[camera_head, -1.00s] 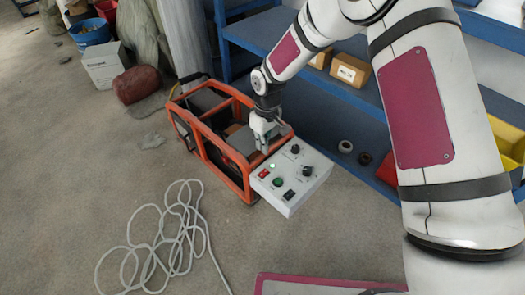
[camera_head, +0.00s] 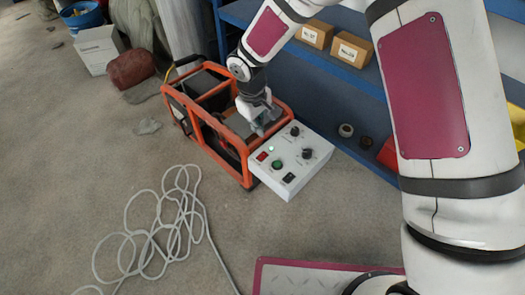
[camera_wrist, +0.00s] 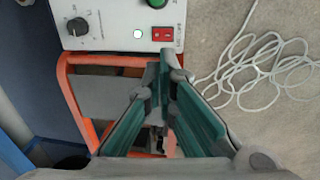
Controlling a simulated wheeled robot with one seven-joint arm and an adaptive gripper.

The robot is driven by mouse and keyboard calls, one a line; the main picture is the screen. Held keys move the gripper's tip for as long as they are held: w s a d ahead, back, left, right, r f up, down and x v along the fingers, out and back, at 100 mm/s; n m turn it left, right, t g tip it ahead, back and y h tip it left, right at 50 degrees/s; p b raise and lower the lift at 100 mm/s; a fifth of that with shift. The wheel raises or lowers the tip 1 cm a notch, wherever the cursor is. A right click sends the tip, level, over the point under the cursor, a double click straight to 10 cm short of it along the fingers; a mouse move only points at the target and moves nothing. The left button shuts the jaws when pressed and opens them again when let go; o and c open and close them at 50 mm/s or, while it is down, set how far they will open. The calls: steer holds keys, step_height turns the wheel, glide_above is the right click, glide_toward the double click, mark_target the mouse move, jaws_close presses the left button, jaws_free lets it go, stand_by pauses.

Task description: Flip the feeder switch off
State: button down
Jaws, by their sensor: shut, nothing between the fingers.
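The white control box (camera_head: 310,165) stands at the near right end of the orange-framed machine (camera_head: 247,181). On its face are a red rocker switch (camera_head: 261,156), a lit indicator, a green button (camera_head: 277,163), black knobs and a black rocker switch (camera_head: 289,178). The red switch (camera_wrist: 162,34) also shows in the wrist view, beside the lit indicator (camera_wrist: 138,33). Labels are too small to read. My gripper (camera_head: 264,131) is shut and empty at the box's machine-side edge. In the wrist view its fingertips (camera_wrist: 167,57) lie just below the red switch; contact cannot be told.
A blue shelf (camera_head: 350,75) with cardboard boxes (camera_head: 352,49) stands behind the box. A pale coiled hose (camera_head: 165,225) lies on the floor at front left. Dark and white rolls lie near the shelf. The floor between hose and box is clear.

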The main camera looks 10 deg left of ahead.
mark_target(263, 155)
steer(key=f+b, duration=0.2)
steer(key=f, duration=0.2)
steer(key=w+f+b, duration=0.1)
steer(key=f, duration=0.4)
steer(key=d+f+b, duration=0.1)
steer(key=f+b, duration=0.1)
steer(key=f, duration=0.3)
steer(key=shift+w+b, duration=0.15)
steer(key=shift+b, duration=0.2)
steer(key=shift+p, duration=0.3)
